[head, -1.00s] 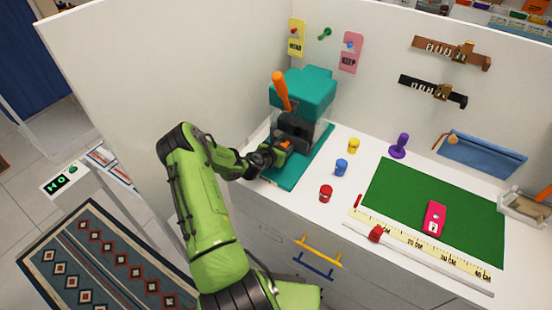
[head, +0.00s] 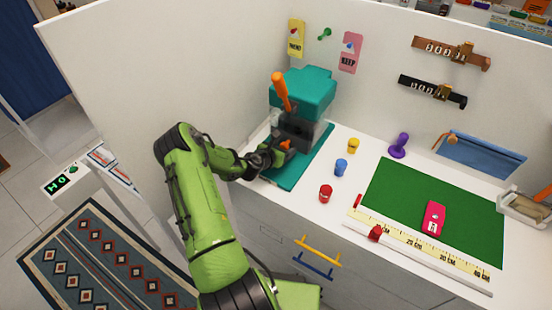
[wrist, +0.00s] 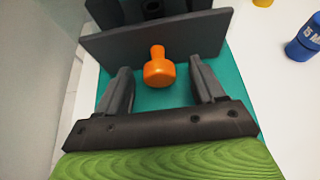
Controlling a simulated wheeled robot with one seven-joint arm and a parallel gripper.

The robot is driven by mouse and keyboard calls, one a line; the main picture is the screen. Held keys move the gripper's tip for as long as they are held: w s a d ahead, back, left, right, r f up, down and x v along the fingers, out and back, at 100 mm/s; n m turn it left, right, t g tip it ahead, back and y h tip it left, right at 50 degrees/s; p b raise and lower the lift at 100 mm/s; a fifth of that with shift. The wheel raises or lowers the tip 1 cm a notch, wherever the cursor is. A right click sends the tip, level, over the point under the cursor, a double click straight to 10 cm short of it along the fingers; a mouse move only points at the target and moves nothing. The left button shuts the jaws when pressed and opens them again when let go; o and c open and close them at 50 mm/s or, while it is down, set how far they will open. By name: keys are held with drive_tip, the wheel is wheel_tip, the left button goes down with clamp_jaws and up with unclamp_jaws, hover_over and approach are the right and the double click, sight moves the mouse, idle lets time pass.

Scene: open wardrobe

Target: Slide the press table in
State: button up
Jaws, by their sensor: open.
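The teal press (head: 305,92) stands at the back left of the white worktop, with an orange lever (head: 280,90) on its side. Its dark grey sliding table (wrist: 160,42) shows in the wrist view as an upright plate across the teal base (wrist: 232,85). An orange knob (wrist: 158,70) sticks out from the plate toward me. My gripper (wrist: 160,84) is open, with one finger on each side of the knob and a gap on both sides. The fingertips are close to the plate; I cannot tell whether they touch it. In the head view my gripper (head: 280,152) partly hides the knob and table.
A white side wall (head: 130,90) stands close on the left of the press. Red (head: 326,193), blue (head: 341,167) and yellow (head: 353,146) small pots stand to the right. A green mat (head: 400,200) lies farther right.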

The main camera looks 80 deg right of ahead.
drive_tip(key=p+v, duration=0.2)
drive_tip(key=v, duration=0.5)
drive_tip(key=shift+r, duration=0.1)
idle(0.6)
